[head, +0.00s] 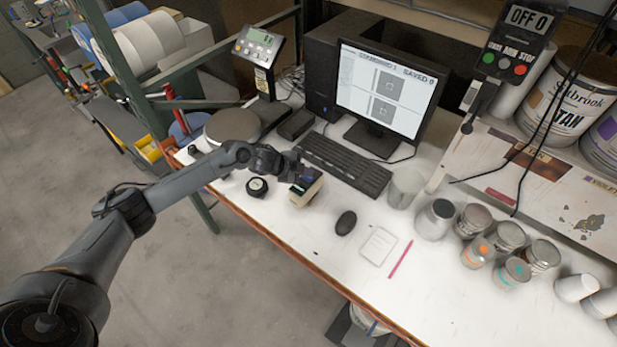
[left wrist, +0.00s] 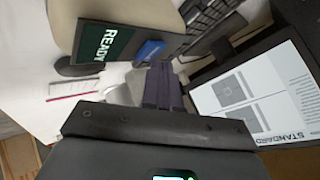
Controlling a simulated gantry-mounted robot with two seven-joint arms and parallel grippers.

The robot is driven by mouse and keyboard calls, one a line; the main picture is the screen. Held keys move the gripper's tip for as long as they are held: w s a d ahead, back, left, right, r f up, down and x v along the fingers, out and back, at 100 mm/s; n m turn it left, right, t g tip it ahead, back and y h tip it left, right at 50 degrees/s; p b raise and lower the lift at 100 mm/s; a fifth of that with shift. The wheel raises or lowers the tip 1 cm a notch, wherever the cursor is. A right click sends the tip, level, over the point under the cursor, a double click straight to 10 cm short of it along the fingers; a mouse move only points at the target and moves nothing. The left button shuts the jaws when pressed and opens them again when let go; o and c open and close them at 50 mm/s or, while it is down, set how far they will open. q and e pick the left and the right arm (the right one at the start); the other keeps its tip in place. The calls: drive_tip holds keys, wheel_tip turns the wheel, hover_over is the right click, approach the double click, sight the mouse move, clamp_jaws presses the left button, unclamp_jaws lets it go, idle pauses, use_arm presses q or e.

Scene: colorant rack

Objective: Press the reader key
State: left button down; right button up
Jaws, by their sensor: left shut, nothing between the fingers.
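The reader (head: 305,190) is a cream and dark handheld device on the white bench in front of the keyboard. In the left wrist view its dark face (left wrist: 120,42) carries a green display reading READY, and a blue key (left wrist: 150,50) beside it. My left gripper (head: 296,172) is shut and empty, right at the reader in the head view. In the left wrist view the fingertips (left wrist: 163,70) are close to the blue key; I cannot tell whether they touch it. The key is hard to make out in the head view. My right gripper is not in view.
A monitor (head: 385,90) showing STANDARD 1 and SAVED 0 stands behind the keyboard (head: 345,165). A black round puck (head: 257,187) lies left of the reader. A mouse (head: 346,222) and several cans (head: 473,220) are to the right. The bench front is mostly clear.

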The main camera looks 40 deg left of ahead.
sight(306, 179)
use_arm(q)
drive_tip(key=shift+f, duration=0.4)
idle(0.3)
drive_tip(key=shift+r, duration=0.2)
drive_tip(key=shift+r+p, duration=0.55)
drive_tip(key=shift+r, duration=0.1)
drive_tip(key=shift+r, duration=0.1)
wheel_tip(306, 179, up, 5)
drive_tip(key=p, duration=0.4)
idle(0.9)
